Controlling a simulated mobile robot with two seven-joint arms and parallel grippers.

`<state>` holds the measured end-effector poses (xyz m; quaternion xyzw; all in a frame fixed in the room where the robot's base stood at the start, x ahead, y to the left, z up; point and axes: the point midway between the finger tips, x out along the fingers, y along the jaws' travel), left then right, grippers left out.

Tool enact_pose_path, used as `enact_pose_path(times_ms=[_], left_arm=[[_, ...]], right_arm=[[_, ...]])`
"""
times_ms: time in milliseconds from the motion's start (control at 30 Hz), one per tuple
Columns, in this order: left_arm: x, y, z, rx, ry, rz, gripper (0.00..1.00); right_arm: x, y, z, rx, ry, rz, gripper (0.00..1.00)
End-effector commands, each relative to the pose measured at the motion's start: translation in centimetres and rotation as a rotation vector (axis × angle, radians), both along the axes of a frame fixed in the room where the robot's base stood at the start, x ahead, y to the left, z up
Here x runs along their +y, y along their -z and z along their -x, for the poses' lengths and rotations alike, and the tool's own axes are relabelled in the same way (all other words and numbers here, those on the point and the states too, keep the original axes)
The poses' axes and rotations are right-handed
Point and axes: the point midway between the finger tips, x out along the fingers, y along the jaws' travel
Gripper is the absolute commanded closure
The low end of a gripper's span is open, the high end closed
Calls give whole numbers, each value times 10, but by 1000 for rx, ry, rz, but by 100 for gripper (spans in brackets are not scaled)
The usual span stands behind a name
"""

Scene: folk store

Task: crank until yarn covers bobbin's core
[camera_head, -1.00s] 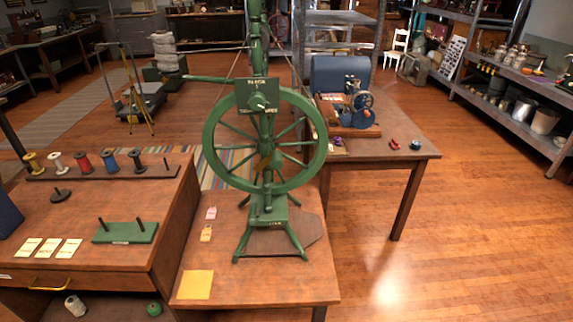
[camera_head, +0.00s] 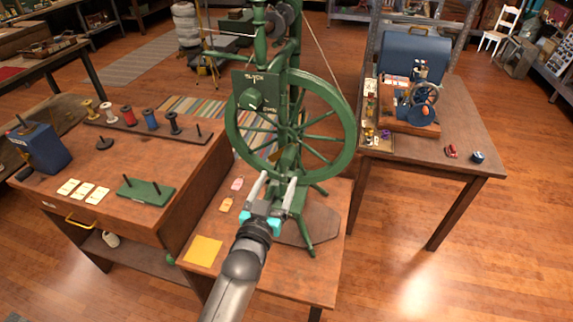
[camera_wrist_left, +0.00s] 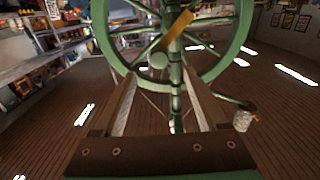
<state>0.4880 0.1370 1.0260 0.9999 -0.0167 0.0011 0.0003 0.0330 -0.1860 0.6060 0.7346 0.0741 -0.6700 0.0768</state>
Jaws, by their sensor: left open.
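A green spinning wheel (camera_head: 350,125) stands upright on a low wooden table. A dark green panel with a round knob (camera_head: 250,99) is at its front left. A dark grey round part (camera_head: 288,16) sits at the top; I cannot tell if it is the bobbin or whether yarn covers it. My left gripper (camera_head: 277,177) is open and empty in front of the wheel's lower part, fingers pointing towards it. In the left wrist view, the wheel (camera_wrist_left: 101,28), a yellow-brown bar (camera_wrist_left: 174,30) and a round green knob (camera_wrist_left: 159,60) lie beyond the fingers. My right gripper is not in view.
A yellow sheet (camera_head: 203,250) and two small tags lie on the low table. At left, a workbench holds a rack of spools (camera_head: 151,119) and a green pegged block (camera_head: 146,191). At right, a table carries a blue machine (camera_head: 421,112). The floor at right is clear.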

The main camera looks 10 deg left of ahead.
Motion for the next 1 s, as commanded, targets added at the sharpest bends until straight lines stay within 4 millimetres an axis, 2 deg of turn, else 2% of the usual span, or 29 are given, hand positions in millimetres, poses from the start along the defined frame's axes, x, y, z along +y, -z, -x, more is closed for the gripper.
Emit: enact_pose_path(times_ms=[333, 767, 1000], left_arm=[[-2, 3, -43, -2, 0, 0, 25], [-4, 3, -95, -2, 1, 1, 25], [-3, 0, -95, 1, 1, 0, 25]], right_arm=[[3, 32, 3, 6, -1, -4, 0], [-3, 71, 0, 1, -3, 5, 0], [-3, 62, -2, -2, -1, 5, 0]])
